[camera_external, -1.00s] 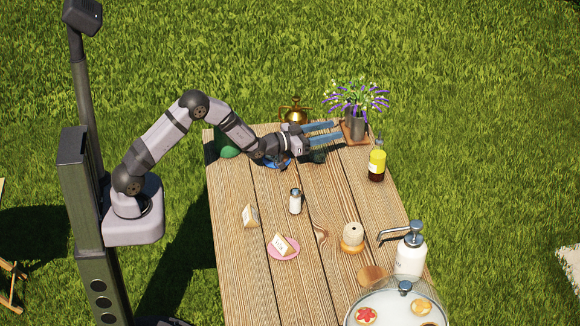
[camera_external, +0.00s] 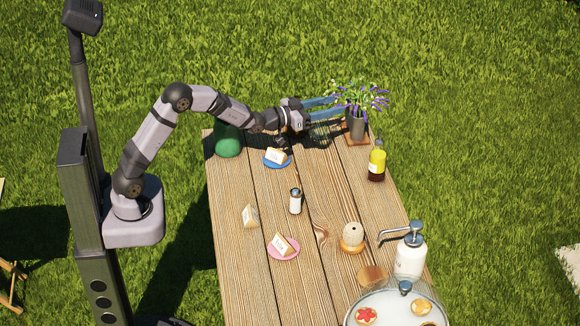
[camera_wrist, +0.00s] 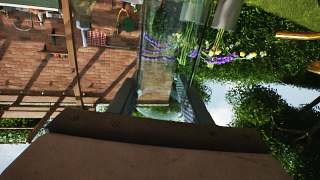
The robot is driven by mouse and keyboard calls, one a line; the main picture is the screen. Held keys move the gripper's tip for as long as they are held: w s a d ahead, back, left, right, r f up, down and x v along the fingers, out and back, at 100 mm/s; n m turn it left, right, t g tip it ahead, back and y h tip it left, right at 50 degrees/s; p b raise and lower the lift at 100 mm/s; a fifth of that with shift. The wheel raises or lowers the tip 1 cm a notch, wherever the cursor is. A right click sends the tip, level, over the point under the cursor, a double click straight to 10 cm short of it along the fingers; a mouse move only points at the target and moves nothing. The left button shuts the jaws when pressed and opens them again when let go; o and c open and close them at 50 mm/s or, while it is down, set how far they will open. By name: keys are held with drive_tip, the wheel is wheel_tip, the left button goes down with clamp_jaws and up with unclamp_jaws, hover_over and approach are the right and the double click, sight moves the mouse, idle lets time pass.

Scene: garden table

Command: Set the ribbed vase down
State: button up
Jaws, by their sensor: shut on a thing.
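My gripper (camera_external: 333,107) is at the far end of the table, its two long blue fingers pointing right toward the flowers. In the wrist view, which looks upside down, a clear glass vessel stands between the fingers; I take it to be the ribbed vase (camera_wrist: 160,60). The gripper is shut on it. In the external view the clear glass can hardly be made out against the fingers.
A yellow-and-brown bottle (camera_external: 377,163) stands at the right edge. A green dome (camera_external: 228,142) and a cheese wedge on a blue plate (camera_external: 275,164) are near the arm. A shaker (camera_external: 295,201), a pink plate (camera_external: 284,256) and a pump bottle (camera_external: 410,255) stand nearer. Table between is clear.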

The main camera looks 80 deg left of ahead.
drive_tip(key=shift+r, duration=0.25)
